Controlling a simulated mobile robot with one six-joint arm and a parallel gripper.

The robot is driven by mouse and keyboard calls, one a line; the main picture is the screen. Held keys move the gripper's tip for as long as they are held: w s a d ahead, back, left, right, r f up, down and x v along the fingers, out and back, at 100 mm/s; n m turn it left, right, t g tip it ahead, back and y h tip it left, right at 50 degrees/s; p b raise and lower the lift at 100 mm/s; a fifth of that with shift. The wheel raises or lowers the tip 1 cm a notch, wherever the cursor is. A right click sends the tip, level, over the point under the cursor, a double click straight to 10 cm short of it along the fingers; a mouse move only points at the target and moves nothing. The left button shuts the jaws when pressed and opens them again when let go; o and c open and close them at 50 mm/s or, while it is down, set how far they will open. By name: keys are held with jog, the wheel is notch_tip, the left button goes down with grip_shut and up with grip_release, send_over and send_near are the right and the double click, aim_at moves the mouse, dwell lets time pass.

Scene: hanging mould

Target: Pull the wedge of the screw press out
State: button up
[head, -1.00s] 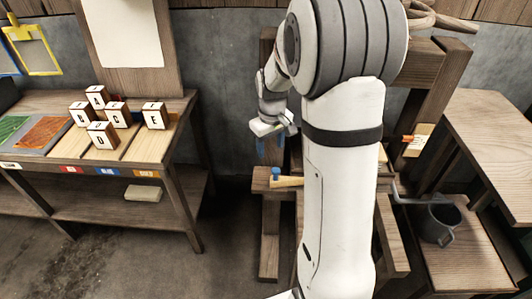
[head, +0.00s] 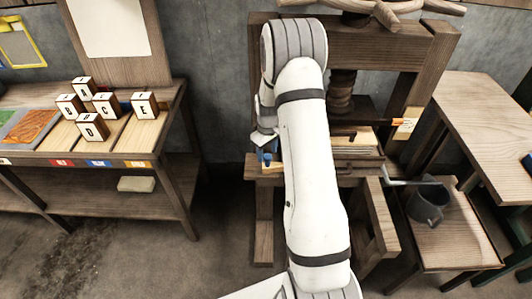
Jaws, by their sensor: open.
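The screw press (head: 366,45) is a heavy wooden frame with a thick dark screw (head: 342,90) in its middle. The wedge (head: 273,171) is a small piece of light wood at the left end of the press bed, with a blue part at its outer end. My gripper (head: 265,157) is open at that blue end, seemingly just above or around it; contact cannot be told. My white arm hides the wedge's right side and part of the press bed.
A bench (head: 182,100) with lettered blocks (head: 93,126) stands at left. On the right, a grey pot (head: 427,206) sits on a low wooden stand (head: 455,245), beside a higher table (head: 480,110). An orange-tipped item (head: 402,122) is on the press's right post. Floor between bench and press is clear.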

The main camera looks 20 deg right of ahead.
jog(key=shift+f, duration=0.5)
jog(key=shift+c, duration=0.2)
grip_shut()
